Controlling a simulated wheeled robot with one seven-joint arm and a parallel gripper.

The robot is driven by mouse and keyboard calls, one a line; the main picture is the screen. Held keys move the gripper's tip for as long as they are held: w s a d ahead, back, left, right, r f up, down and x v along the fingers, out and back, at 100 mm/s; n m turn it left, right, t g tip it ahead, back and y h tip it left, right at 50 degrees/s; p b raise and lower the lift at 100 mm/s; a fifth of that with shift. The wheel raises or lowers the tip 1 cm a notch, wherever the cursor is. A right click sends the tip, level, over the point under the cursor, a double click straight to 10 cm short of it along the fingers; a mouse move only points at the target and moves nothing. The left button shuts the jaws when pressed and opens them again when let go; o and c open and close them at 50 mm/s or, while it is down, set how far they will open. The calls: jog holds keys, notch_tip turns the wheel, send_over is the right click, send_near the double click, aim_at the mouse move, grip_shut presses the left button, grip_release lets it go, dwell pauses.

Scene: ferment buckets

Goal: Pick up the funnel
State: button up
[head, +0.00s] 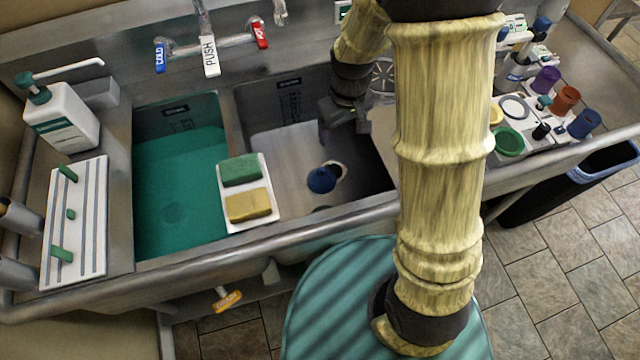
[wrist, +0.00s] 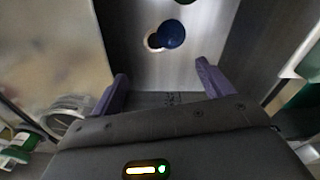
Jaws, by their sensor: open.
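A dark blue rounded thing (head: 321,180), which looks like the funnel, lies in the right sink basin (head: 285,150), with a pale ring or opening showing beside it. It also shows near the top middle of the wrist view (wrist: 171,34). My gripper (head: 338,132) is over the same basin, behind the blue thing and apart from it. In the wrist view my gripper (wrist: 161,72) has its two purple fingers wide apart with nothing between them. The blue thing lies beyond the fingertips. My arm hides part of the basin's right side.
A white tray (head: 234,222) with a green sponge (head: 240,169) and a yellow sponge (head: 248,205) sits across the basin divider. The left basin holds green liquid (head: 180,180). The faucet (head: 209,50) stands behind. Cups and small parts crowd the right counter. The front sink rim (head: 330,218) is a raised edge.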

jog(key=w+a+f+n+b, duration=0.1)
jog(key=w+a+f+n, duration=0.1)
jog(key=a+f, duration=0.2)
notch_tip(320, 180, down, 2)
jog(key=shift+w+a+f+n+g+b, duration=0.2)
jog(key=shift+w+n+g+b, duration=0.1)
jog(key=shift+g+b, duration=0.1)
send_over(322, 175)
jog(key=w, duration=0.1)
notch_tip(322, 175, down, 11)
jog(key=shift+f, duration=0.15)
jog(key=shift+w+f, duration=0.1)
jog(key=shift+f, duration=0.4)
jog(key=shift+d, duration=0.1)
